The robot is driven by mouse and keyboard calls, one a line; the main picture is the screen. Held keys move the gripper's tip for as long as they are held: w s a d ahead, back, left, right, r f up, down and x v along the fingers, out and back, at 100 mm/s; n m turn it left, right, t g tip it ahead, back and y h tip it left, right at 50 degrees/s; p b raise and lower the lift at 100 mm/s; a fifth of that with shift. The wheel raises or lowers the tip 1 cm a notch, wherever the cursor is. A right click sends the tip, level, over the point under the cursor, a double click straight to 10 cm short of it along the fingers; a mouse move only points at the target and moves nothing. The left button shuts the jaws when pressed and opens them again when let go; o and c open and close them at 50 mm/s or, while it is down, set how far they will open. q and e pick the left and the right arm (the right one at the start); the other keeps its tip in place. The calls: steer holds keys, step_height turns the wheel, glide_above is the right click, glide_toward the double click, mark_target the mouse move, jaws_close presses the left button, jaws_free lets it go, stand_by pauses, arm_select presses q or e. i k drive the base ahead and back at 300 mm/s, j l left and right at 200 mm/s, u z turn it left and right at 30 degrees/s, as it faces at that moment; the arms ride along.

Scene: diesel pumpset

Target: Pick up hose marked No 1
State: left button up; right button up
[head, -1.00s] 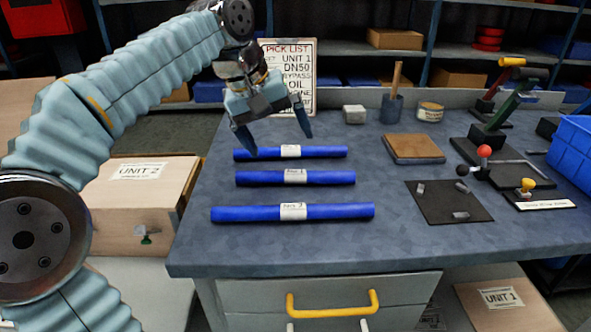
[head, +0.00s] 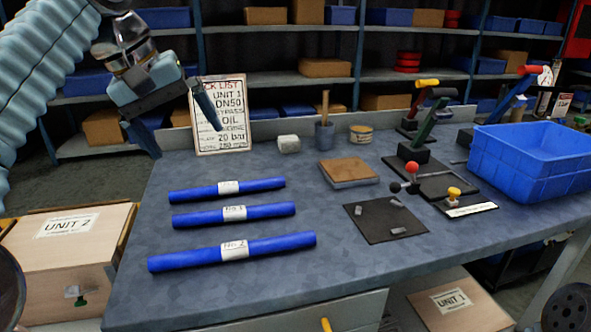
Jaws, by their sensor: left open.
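Three blue hoses with white labels lie side by side on the dark blue-grey bench (head: 330,255). The middle hose (head: 195,218) has a label that seems to read No 1. The front hose (head: 185,260) has a label that seems to read No 2. The back hose (head: 195,194) has a label too small to read. My left gripper (head: 178,127) is open and empty, above the back left of the bench. It is apart from all three hoses and overlaps the left edge of the pick list board (head: 222,122). My right gripper does not show.
A blue crate (head: 530,160) stands at the right. A brown block (head: 348,171), a dark mat (head: 370,232) with small parts, a tool cup (head: 325,137), a tin (head: 361,134) and lever stands (head: 430,180) are on the bench. The front middle is clear.

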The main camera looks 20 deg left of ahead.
mark_target(241, 213)
steer(key=k, duration=1.5)
